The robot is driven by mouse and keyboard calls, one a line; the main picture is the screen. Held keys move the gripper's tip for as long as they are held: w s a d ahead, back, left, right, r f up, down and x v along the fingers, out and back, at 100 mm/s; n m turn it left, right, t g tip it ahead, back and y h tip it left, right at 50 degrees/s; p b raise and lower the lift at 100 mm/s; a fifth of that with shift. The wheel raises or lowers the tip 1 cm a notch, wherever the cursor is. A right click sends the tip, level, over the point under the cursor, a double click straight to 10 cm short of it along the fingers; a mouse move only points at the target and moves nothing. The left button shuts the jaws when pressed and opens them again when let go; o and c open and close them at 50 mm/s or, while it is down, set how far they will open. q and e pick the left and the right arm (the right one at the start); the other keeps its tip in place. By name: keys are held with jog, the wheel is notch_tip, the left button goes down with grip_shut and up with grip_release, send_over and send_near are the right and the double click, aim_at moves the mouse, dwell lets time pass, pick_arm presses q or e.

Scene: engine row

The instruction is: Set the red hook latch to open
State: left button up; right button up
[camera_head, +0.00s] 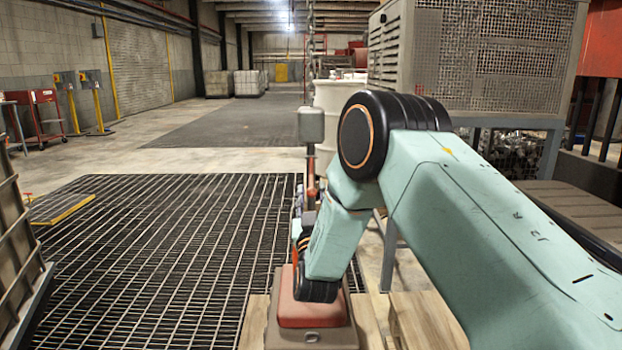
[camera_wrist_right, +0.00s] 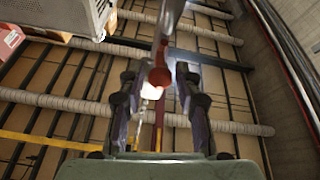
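In the right wrist view, the red hook latch (camera_wrist_right: 159,77) shows as a rounded red end with a red stem rising to a grey part above. My right gripper (camera_wrist_right: 157,84) has its two dark fingers apart, one on each side of the red end, with visible gaps; I see no clear contact. In the head view, a slim red upright piece (camera_head: 312,180) shows below a grey block (camera_head: 311,124), just beyond my right wrist. My right gripper (camera_head: 303,225) is there, small and partly hidden by my forearm. The latch's exact position cannot be told. My left gripper is not in view.
A large grey perforated machine housing (camera_head: 490,55) stands at the right, with a white drum (camera_head: 338,105) behind my elbow. A metal grating (camera_head: 170,250) covers the floor at left, and a slatted rack (camera_head: 20,260) stands at the left edge. The aisle beyond is clear.

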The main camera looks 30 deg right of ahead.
aim_at(311, 176)
jog(key=b+x, duration=0.1)
jog(key=x, duration=0.4)
jog(key=shift+w+d+f, duration=0.1)
jog(key=shift+w+f, duration=0.05)
jog(key=shift+w+d+r+b, duration=0.3)
jog(key=shift+w+r, duration=0.05)
jog(key=shift+w, duration=0.1)
jog(key=shift+c, duration=0.4)
grip_shut()
